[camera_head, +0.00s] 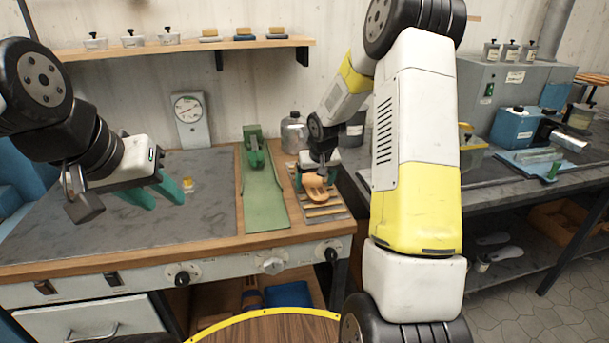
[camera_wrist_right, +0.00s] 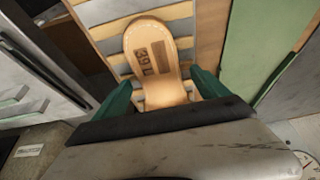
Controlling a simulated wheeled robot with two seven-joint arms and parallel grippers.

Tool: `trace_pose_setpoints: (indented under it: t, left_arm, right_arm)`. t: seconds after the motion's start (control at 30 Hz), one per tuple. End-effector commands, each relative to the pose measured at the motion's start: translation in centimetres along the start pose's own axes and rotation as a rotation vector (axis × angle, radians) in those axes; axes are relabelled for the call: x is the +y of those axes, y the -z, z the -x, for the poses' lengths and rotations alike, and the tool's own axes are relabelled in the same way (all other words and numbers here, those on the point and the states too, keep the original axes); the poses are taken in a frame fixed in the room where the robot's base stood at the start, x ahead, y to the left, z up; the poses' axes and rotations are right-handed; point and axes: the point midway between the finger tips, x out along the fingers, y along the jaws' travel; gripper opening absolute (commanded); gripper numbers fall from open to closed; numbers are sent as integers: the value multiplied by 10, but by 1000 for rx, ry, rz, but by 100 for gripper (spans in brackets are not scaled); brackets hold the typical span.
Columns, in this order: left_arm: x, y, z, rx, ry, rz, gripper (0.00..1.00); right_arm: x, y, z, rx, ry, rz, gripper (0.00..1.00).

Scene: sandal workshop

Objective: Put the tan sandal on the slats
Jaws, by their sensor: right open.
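The tan sandal (camera_head: 316,190) lies on the slats (camera_head: 325,213), on the right part of the workbench. In the right wrist view the sandal (camera_wrist_right: 150,50) lies along the middle of the slats (camera_wrist_right: 105,31), sole print and stitched edge showing. My right gripper (camera_wrist_right: 162,92) is open, with one green finger on each side of the sandal's near part. I cannot tell whether the fingers touch it. In the head view my right gripper (camera_head: 314,172) is over the slats and partly hides the sandal. My left gripper (camera_head: 162,200) is open and empty above the grey mat.
A green strip (camera_head: 262,195) with a green clamp (camera_head: 253,143) lies left of the slats. A glass jar (camera_head: 294,132) stands behind them. A small yellow thing (camera_head: 187,184) is on the grey mat (camera_head: 205,215). A dial gauge (camera_head: 188,108) stands at the back.

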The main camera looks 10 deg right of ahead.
Motion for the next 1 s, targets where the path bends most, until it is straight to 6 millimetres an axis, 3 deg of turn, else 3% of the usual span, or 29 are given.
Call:
trace_pose_setpoints:
  t: [0.17, 0.5, 0.77, 0.87, 1.0]
  left_arm:
    - [0, 0, 0, 0, 0, 0, 36]
    - [0, 0, 0, 0, 0, 0, 36]
    - [0, 0, 0, 0, 0, 0, 36]
    - [0, 0, 0, 0, 0, 0, 36]
    - [0, 0, 0, 0, 0, 0, 36]
  right_arm:
    - [1, 2, 26, 6, -1, 0, 84]
    - [1, 1, 96, 5, -1, -2, 84]
    - [-1, -1, 126, 6, -1, 0, 84]
    - [-4, -10, 152, 18, -1, 2, 84]
    - [-14, -42, 211, 50, 6, 1, 84]
